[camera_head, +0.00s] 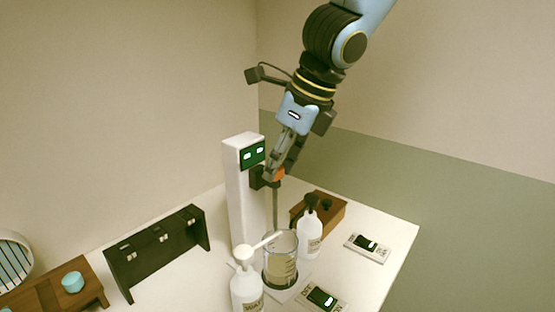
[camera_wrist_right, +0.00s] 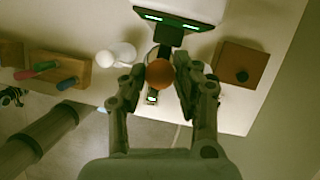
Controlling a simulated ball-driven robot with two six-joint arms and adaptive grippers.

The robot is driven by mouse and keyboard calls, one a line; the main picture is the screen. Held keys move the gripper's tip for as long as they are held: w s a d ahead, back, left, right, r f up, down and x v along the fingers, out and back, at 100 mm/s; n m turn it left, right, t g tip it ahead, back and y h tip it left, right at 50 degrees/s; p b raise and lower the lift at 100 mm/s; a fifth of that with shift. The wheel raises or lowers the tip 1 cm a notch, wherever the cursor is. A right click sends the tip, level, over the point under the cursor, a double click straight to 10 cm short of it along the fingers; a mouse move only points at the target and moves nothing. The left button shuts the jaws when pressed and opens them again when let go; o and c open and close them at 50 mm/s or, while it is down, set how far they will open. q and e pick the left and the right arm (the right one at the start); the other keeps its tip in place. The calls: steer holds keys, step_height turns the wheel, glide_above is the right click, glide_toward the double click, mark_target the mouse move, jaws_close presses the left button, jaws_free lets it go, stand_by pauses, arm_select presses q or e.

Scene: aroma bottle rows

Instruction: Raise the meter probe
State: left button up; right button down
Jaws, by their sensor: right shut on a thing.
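The meter (camera_head: 243,190) is a tall white column with a dark, green-lit display, which also shows at the top of the right wrist view (camera_wrist_right: 172,20). Its probe (camera_head: 276,208) is a thin grey rod hanging upright, with an orange knob (camera_head: 279,174) on top. The rod runs down to the glass beaker (camera_head: 279,270) of yellowish liquid; I cannot make out its tip. My right gripper (camera_head: 273,172) is shut on the orange knob, and the knob (camera_wrist_right: 160,73) sits between its fingers in the right wrist view.
White pump bottles stand front-left (camera_head: 246,290) and right (camera_head: 309,236) of the beaker, close by. A brown wooden box (camera_head: 330,209) is behind. Two small display units (camera_head: 368,248) (camera_head: 322,298) lie at right. A black rack (camera_head: 155,256) stands left. Space above the beaker holds my gripper.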

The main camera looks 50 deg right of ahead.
steer(key=shift+w+r, duration=0.2)
steer(key=c, duration=1.3)
jaws_free()
steer(key=o, duration=0.3)
steer(key=shift+s, duration=0.2)
steer(key=shift+d+r, duration=0.1)
steer(key=shift+r, duration=0.2)
steer(key=shift+v, duration=3.45)
steer(key=shift+s+f, duration=0.15)
